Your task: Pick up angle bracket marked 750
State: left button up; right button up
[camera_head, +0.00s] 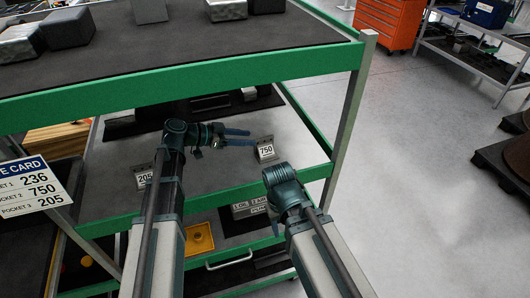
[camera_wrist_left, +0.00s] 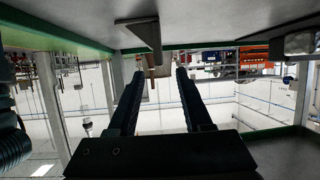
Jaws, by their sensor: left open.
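The angle bracket marked 750 (camera_head: 265,149) stands on the middle shelf of the green-framed rack, near its right side, its white label facing me. My left gripper (camera_head: 250,137) is open and empty, its fingers pointing right, just left of and slightly behind the bracket; I see no contact. In the left wrist view the open fingers (camera_wrist_left: 160,75) have a dark angled piece (camera_wrist_left: 143,33) beyond them at the top; its mark cannot be read. A second bracket marked 205 (camera_head: 144,175) stands at the left, partly behind my left arm. My right arm's fingers do not show.
The rack's green front rail (camera_head: 210,203) and right post (camera_head: 352,120) bound the shelf. The upper shelf (camera_head: 230,35) with grey blocks overhangs it. A card (camera_head: 38,187) at the left lists 236, 750 and 205. The grey floor (camera_head: 430,180) at right is open.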

aim_at(261, 138)
pick_arm(q)
jog(key=shift+x, duration=1)
jog(key=b+x, duration=0.2)
jog(key=x, duration=0.3)
jog(key=shift+d+r, duration=0.1)
jog(key=shift+d, duration=0.05)
jog(key=shift+c, duration=0.2)
grip_shut()
dwell(0.5)
